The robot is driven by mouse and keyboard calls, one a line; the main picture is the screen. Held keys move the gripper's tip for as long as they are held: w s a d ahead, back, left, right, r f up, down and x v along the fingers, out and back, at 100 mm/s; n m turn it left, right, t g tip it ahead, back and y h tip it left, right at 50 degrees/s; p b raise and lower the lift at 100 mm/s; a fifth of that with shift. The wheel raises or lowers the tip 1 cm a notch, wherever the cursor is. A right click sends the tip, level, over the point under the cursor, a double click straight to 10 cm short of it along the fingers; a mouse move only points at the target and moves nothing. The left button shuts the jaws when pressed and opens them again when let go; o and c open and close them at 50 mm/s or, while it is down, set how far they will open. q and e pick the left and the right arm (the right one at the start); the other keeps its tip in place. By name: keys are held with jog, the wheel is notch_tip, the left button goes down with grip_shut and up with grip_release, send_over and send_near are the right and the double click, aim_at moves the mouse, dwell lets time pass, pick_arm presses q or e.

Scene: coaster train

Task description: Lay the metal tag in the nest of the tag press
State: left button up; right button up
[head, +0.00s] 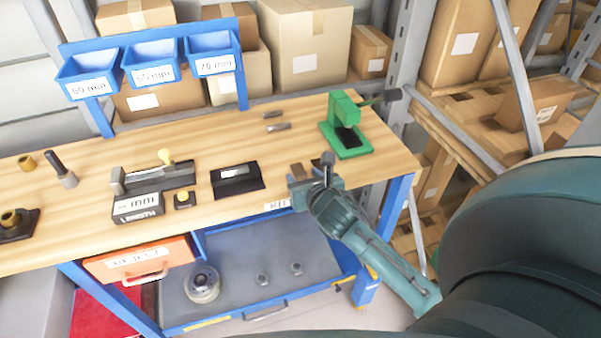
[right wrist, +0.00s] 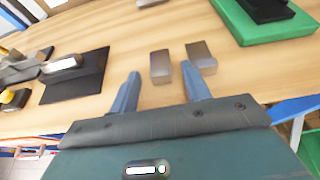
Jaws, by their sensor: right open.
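The green tag press (head: 345,128) stands at the back right of the bench, with a dark pad on its base; the base's edge also shows in the right wrist view (right wrist: 262,30). A small flat silvery piece (right wrist: 62,63), which may be the metal tag, lies on a black pad (head: 238,184) left of my right gripper. My right gripper (head: 311,174) is open near the bench's front right. Two small grey metal blocks (right wrist: 160,67) (right wrist: 200,55) stand just beyond its fingers, apart from each other. I cannot tell whether it touches them. My left gripper is not in view.
Two short metal pieces (head: 272,114) (head: 279,127) lie left of the press. A length gauge (head: 160,180) stands further left. Blue bins (head: 150,62) hang at the back. An orange reject drawer (head: 138,262) is below. Bare wood lies between gripper and press.

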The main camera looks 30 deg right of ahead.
grip_shut()
dwell(0.4)
jog(key=shift+r, duration=0.15)
